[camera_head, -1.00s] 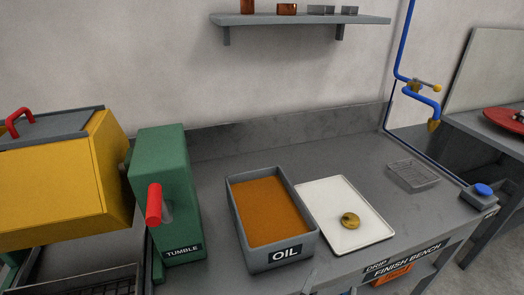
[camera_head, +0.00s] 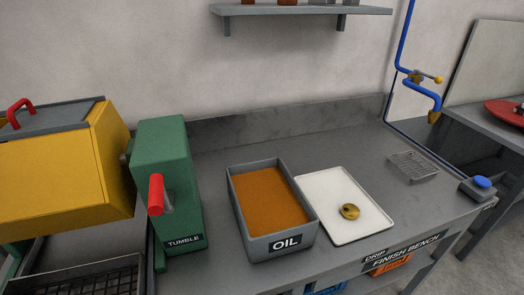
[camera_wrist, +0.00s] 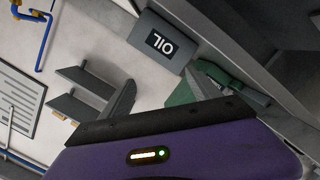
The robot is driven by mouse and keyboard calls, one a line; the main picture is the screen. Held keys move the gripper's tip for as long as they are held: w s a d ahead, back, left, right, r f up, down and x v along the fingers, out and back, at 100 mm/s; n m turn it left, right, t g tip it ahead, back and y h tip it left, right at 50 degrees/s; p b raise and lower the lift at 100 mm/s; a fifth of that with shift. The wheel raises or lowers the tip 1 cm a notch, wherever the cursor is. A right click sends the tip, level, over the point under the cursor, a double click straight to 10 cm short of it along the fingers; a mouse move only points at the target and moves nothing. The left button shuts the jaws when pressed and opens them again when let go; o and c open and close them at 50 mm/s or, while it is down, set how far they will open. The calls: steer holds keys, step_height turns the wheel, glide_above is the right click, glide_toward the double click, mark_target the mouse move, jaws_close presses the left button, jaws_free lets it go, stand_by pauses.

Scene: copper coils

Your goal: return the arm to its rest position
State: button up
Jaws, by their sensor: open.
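My gripper (camera_wrist: 163,94) shows only in the wrist view, with a purple body and two grey fingers set apart, open with nothing between them. The arm does not show in the head view. In the head view, a grey bin (camera_head: 232,219) labelled OIL holds brown-orange liquid on the bench. A white tray (camera_head: 325,190) stands right of it with a round brass-coloured piece (camera_head: 350,211) lying on it. In the wrist view, a grey surface labelled OIL (camera_wrist: 140,37) shows tilted beyond the fingers, apart from them.
A green TUMBLE unit (camera_head: 163,148) with a red handle and a yellow drum housing (camera_head: 50,180) stand at the left. A wire rack (camera_head: 412,167), a blue button box (camera_head: 480,188) and a blue pipe (camera_head: 405,40) are at the right. A wall shelf (camera_head: 300,10) hangs above.

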steer(key=s+d+m+h, duration=0.1)
steer(key=s+d+m, duration=0.2)
steer(key=s, duration=0.3)
steer(key=s+d+m+g+h, duration=0.1)
steer(key=s+d+m, duration=0.3)
steer(key=s, duration=0.3)
steer(key=s+d+m+h, duration=0.1)
steer(key=s+d+m, duration=0.2)
steer(key=s+m, duration=0.2)
steer(key=shift+s+d+r+h, duration=0.2)
steer(key=shift+s+r+h, duration=0.25)
steer(key=shift+s, duration=0.45)
